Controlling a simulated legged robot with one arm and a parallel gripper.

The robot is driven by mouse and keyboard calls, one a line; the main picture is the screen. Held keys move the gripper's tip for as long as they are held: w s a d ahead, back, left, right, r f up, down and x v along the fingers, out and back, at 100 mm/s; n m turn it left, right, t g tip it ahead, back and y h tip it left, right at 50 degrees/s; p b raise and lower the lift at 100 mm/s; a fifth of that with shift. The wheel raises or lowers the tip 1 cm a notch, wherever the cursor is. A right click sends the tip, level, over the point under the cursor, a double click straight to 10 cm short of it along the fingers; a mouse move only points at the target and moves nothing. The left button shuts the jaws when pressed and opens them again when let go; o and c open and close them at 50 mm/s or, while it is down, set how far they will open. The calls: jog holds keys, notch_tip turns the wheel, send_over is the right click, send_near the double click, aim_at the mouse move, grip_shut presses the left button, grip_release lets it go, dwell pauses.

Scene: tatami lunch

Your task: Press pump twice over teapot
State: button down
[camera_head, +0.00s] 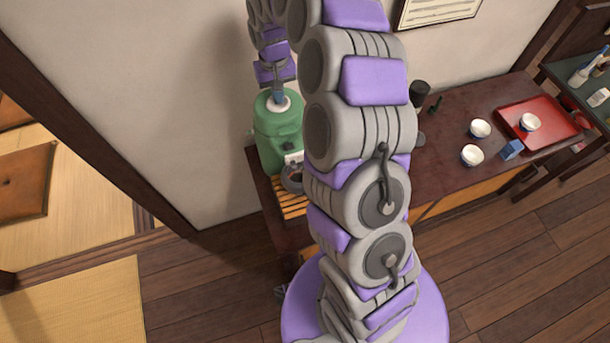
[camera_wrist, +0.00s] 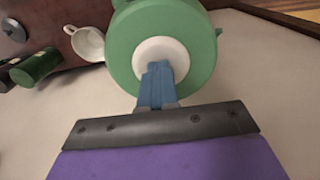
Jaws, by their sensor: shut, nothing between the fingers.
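The pump pot is a green dispenser (camera_head: 277,125) with a round green top and a white pump button (camera_wrist: 165,58). It stands at the left end of the dark counter. My gripper (camera_head: 279,98) is above it, pointing down, with its blue fingers shut and empty. In the wrist view my gripper (camera_wrist: 156,75) has its fingertips over the white button, seemingly at or touching it. A dark round vessel (camera_head: 292,178), probably the teapot, sits under the dispenser's front on a slatted wooden tray (camera_head: 292,205). My arm hides part of it.
On the counter (camera_head: 450,150) to the right are white cups (camera_head: 472,155), a blue box (camera_head: 512,149) and a red tray (camera_head: 552,138) with another cup. In the wrist view a white cup (camera_wrist: 86,43) and a green canister (camera_wrist: 36,67) are beside the dispenser. A wall stands behind.

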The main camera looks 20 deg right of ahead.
jog(key=shift+a+r+p, duration=0.15)
jog(key=shift+r+p, duration=0.65)
jog(key=shift+r, duration=0.85)
jog(key=shift+f, duration=0.1)
jog(key=shift+f, duration=1.6)
jog(key=shift+r, duration=0.1)
jog(key=shift+r+p, duration=0.55)
jog(key=shift+r, duration=1.05)
jog(key=shift+w+r, duration=0.1)
notch_tip(320, 180, up, 6)
jog(key=shift+f+p, duration=0.1)
jog(key=shift+p, duration=1.15)
